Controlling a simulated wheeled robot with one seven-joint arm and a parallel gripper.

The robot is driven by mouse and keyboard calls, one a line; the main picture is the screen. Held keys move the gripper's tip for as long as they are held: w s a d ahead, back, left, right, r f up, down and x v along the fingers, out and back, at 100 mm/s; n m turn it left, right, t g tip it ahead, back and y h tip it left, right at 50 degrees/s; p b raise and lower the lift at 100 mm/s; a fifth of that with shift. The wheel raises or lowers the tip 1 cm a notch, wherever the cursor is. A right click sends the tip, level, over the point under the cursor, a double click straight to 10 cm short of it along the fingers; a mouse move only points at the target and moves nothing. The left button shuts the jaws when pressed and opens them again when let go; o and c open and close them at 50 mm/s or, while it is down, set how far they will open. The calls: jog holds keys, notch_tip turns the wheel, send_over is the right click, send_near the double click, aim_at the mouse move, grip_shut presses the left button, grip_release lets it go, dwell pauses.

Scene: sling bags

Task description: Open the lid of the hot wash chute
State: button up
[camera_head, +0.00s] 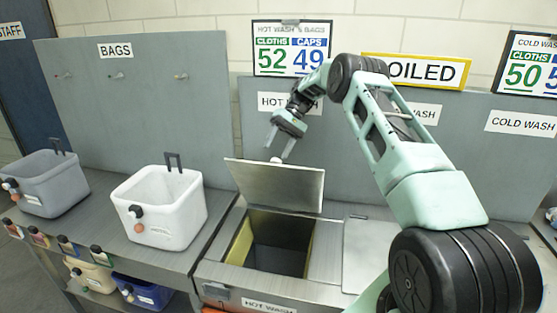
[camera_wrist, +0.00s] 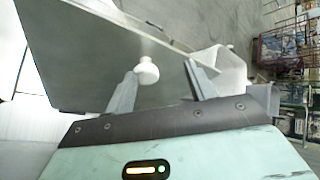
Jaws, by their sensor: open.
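The hot wash chute lid (camera_head: 277,186) is a flat grey metal panel. It stands tilted up above the chute opening (camera_head: 268,244), whose dark inside and yellow side walls show. A small pale round knob (camera_head: 276,160) shows at the lid's upper edge. In the wrist view the knob (camera_wrist: 147,71) sits on the lid face (camera_wrist: 85,50). My gripper (camera_head: 281,146) is just above the lid's upper edge. In the wrist view my gripper (camera_wrist: 163,75) has its fingers apart, with the knob between them, closer to the left finger. Whether a finger touches the knob cannot be told.
A second, flat metal lid (camera_head: 382,262) is right of the opening. A white bin (camera_head: 160,212) and a grey bin (camera_head: 45,184) stand on the left counter. A grey back panel (camera_head: 135,110) rises behind. My arm spans the right side.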

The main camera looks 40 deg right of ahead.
notch_tip(320, 180, up, 6)
jog(key=shift+b, duration=0.75)
